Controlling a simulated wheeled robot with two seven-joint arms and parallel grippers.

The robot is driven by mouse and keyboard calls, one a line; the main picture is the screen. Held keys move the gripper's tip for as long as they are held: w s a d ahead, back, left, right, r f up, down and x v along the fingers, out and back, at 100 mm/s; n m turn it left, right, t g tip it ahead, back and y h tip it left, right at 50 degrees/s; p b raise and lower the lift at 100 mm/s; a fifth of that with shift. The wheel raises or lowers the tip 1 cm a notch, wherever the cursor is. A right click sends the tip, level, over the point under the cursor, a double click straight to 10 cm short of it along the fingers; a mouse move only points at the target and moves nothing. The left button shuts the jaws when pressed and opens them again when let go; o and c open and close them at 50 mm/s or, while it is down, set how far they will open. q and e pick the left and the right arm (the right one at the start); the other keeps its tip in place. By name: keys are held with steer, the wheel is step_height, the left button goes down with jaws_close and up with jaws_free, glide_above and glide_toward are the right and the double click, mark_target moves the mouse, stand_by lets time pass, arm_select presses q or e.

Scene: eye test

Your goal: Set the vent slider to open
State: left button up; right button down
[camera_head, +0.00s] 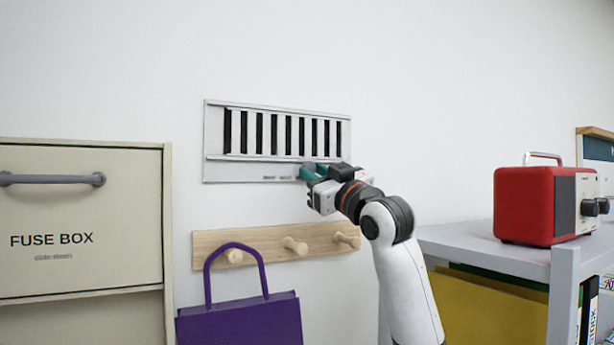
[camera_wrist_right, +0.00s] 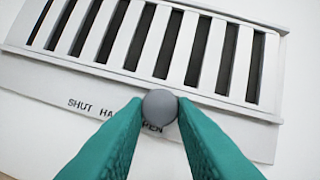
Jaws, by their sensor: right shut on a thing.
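The white vent (camera_head: 283,164) is mounted on the wall, with upright pale slats and dark gaps between them. In the right wrist view the vent's lower strip (camera_wrist_right: 60,92) carries the words SHUT, part of HALF, and the letters PEN. A round grey knob (camera_wrist_right: 160,104) sits at the PEN lettering and covers its start. My right gripper (camera_head: 309,173) is at the vent's lower right. Its two teal fingers are shut on the knob, one on each side. In the head view the gripper hides the knob. My left gripper is not in view.
A wooden peg rail (camera_head: 273,246) is below the vent, with a purple bag (camera_head: 240,322) hanging from it. A fuse box (camera_head: 120,215) stands left. A red radio (camera_head: 523,205) sits on a grey shelf (camera_head: 480,248) at right.

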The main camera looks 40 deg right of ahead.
steer(key=c, duration=1.2)
jaws_free()
steer(key=shift+s+d, duration=0.1)
steer(key=shift+d, duration=0.15)
arm_select(q)
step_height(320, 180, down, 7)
steer(key=b, duration=0.7)
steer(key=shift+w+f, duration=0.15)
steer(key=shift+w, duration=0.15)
arm_select(e)
steer(key=v, duration=1.2)
steer(key=shift+s, duration=0.1)
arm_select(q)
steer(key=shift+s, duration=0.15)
